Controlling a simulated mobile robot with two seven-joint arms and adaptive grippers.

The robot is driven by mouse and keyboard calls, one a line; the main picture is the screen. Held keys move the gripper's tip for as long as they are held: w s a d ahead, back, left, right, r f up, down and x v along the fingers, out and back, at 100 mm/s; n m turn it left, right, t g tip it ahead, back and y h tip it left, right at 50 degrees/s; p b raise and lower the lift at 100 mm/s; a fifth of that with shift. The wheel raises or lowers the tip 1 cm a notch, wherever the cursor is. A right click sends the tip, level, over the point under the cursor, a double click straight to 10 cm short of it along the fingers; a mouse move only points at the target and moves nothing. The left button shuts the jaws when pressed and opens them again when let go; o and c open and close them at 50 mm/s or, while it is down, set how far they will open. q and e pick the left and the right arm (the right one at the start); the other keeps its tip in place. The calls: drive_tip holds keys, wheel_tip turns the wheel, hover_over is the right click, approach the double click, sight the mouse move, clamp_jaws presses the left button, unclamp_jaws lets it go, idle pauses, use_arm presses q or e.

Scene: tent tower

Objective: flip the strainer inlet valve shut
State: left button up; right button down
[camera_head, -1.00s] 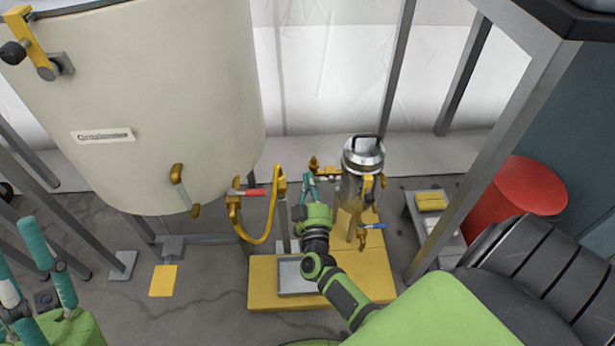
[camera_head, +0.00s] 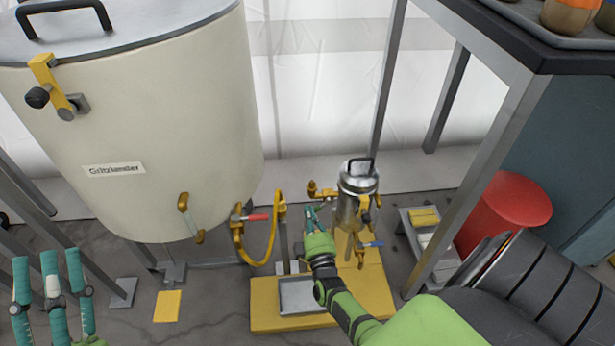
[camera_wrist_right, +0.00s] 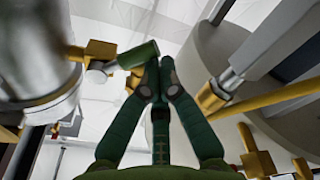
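The strainer (camera_head: 350,208) is a shiny metal canister with a dark top handle, standing above a yellow base. Brass inlet piping (camera_head: 322,191) joins its left side. In the right wrist view a green lever (camera_wrist_right: 138,55) sits on brass fittings beside the metal canister (camera_wrist_right: 35,50); I take it for the inlet valve's handle. My right gripper (camera_wrist_right: 162,78) has its fingertips almost together just below the lever's end; I cannot tell if they touch it. It also shows in the head view (camera_head: 311,215), left of the strainer. My left gripper (camera_head: 50,285) is open and empty at lower left.
A large cream tank (camera_head: 150,130) stands left, with a red-handled valve (camera_head: 256,217) and a yellow hose (camera_head: 272,240). A blue-handled valve (camera_head: 371,244) sits low by the strainer. A grey tray (camera_head: 297,294) lies on the yellow base (camera_head: 270,317). Frame posts (camera_head: 480,170) stand right.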

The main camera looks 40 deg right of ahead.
use_arm(q)
drive_tip(key=shift+s+r+m+t+h+b, duration=0.35)
drive_tip(key=shift+s+r+m+t+h, duration=0.2)
drive_tip(key=shift+s+r+h, duration=0.65)
use_arm(e)
drive_tip(key=shift+s+d+f+n, duration=0.45)
drive_tip(key=shift+d+f+n, duration=0.3)
drive_tip(key=shift+n, duration=0.25)
drive_tip(key=shift+s+d+f+n, duration=0.4)
drive_tip(key=shift+d+f+n, duration=0.3)
drive_tip(key=shift+n, duration=0.3)
use_arm(q)
drive_tip(key=shift+s, duration=0.1)
